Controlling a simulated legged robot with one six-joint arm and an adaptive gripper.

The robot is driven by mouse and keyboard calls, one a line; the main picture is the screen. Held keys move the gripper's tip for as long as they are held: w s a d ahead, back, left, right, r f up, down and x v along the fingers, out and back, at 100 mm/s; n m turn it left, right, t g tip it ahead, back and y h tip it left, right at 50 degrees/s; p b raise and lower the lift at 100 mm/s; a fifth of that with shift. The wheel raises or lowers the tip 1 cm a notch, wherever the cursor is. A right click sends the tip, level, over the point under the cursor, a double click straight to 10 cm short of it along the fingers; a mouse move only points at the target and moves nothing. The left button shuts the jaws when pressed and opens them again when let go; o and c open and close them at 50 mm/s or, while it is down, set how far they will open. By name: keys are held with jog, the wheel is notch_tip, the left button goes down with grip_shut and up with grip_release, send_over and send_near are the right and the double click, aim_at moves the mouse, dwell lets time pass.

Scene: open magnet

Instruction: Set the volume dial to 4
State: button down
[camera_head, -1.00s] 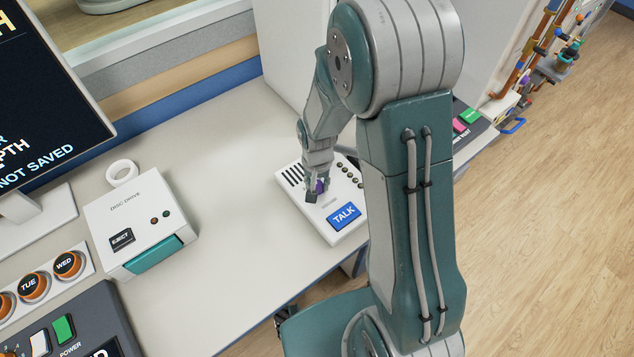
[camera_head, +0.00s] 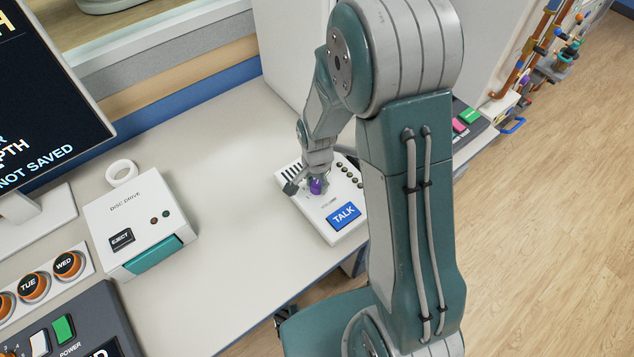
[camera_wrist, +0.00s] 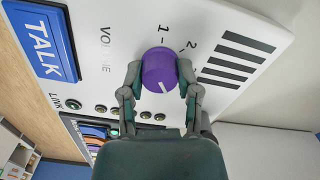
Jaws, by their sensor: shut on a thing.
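The purple volume dial (camera_head: 316,186) sits on the white panel (camera_head: 325,222) with the blue TALK button (camera_head: 344,216). In the wrist view the dial (camera_wrist: 160,70) is between the two fingers of my gripper (camera_wrist: 159,67), which is shut on it. The numbers 1 and 2 show at the dial's edge; other numbers are hidden by the fingers or not in view. The dial's white pointer line points down and slightly right in the wrist view, away from the 1 and 2, toward the gripper's palm.
A disc drive box (camera_head: 140,220) with an EJECT button stands to the left on the desk. The desk between them is clear.

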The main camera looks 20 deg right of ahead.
aim_at(316, 183)
dwell(0.3)
jog(key=shift+c, duration=1.6)
grip_release()
jog(key=shift+a, duration=0.1)
notch_tip(316, 183, up, 12)
jog(key=s+d+r+n+t, duration=0.2)
jog(key=s+r+n+t, duration=0.3)
jog(key=s+r+n, duration=0.5)
jog(key=s+r, duration=0.6)
jog(key=shift+s+d+r+t, duration=0.3)
jog(key=shift+d, duration=0.05)
